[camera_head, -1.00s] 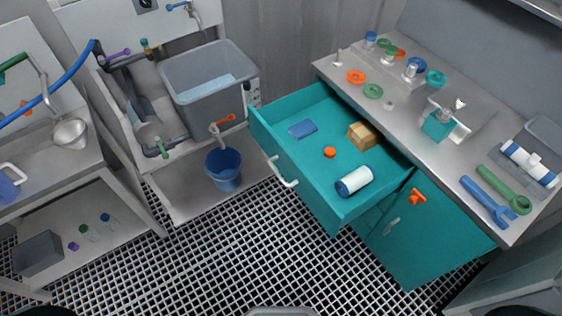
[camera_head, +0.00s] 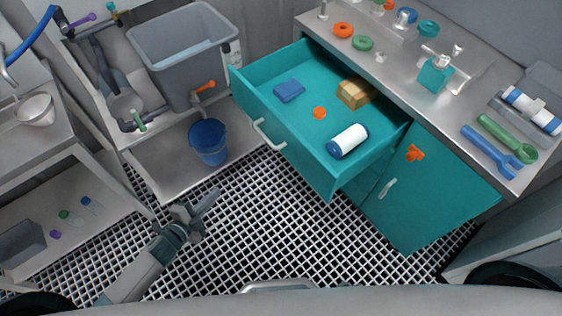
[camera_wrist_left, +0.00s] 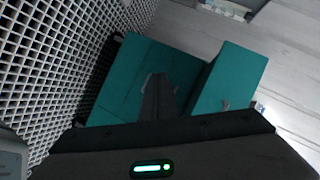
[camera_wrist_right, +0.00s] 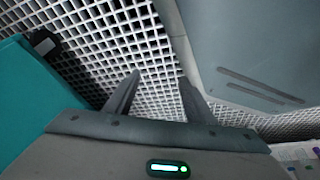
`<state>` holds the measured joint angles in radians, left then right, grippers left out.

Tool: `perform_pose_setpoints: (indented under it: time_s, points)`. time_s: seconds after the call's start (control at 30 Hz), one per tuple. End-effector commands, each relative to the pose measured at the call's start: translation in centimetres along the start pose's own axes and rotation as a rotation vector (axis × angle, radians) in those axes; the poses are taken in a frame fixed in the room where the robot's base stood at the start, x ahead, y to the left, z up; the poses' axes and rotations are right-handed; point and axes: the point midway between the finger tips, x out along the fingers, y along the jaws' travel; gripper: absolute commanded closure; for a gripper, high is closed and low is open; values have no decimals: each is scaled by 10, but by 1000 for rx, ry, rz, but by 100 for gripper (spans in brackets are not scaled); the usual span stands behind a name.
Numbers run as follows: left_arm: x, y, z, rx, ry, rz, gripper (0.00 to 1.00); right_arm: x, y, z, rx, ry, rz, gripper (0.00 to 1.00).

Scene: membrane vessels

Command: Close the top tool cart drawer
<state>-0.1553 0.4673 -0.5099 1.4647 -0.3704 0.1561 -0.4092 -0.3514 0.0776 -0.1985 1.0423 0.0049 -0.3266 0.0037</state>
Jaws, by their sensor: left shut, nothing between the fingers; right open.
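The teal top drawer (camera_head: 290,152) of the tool cart (camera_head: 420,195) is pulled out in the head view. A pale bar handle (camera_head: 268,136) is on its front. Inside lie a blue block (camera_head: 289,92), an orange disc (camera_head: 319,113), a wooden block (camera_head: 355,93) and a white-and-blue cylinder (camera_head: 348,141). My left gripper (camera_head: 206,203) is over the grated floor, left of and apart from the drawer front. Its fingers are shut and empty in the left wrist view (camera_wrist_left: 158,85), with teal cart surfaces beyond. My right gripper (camera_wrist_right: 160,84) is open and empty over the grating, with a teal surface at left.
The cart's metal top (camera_head: 395,60) holds a blue wrench (camera_head: 490,147), a green wrench (camera_head: 507,138) and a soap dispenser (camera_head: 435,75). A blue bucket (camera_head: 208,141) stands on a low shelf left of the drawer. The grated floor (camera_head: 290,230) before the drawer is clear.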

Motion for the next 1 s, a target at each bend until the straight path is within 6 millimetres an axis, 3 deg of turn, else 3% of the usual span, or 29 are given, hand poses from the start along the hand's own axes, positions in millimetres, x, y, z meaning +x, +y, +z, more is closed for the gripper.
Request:
perform_pose_setpoints:
  time_s: [0.1,0.2,0.3,0.4,0.53,1.0]
  points:
    - [2,-42,-61,218,199,-83,100,11,-3,-24,3,51,-3,50]
    - [-9,-66,-107,361,333,-143,100,13,-4,-41,5,84,-5,50]
    - [-22,-79,-142,461,428,-188,100,12,-5,-54,6,108,-6,50]
    - [-32,-86,-162,519,484,-215,100,11,-6,-61,7,121,-7,50]
    - [-36,-90,-171,544,508,-228,100,10,-6,-65,7,127,-8,50]
    - [-31,-91,-174,540,505,-228,100,8,-7,-67,6,135,-9,50]
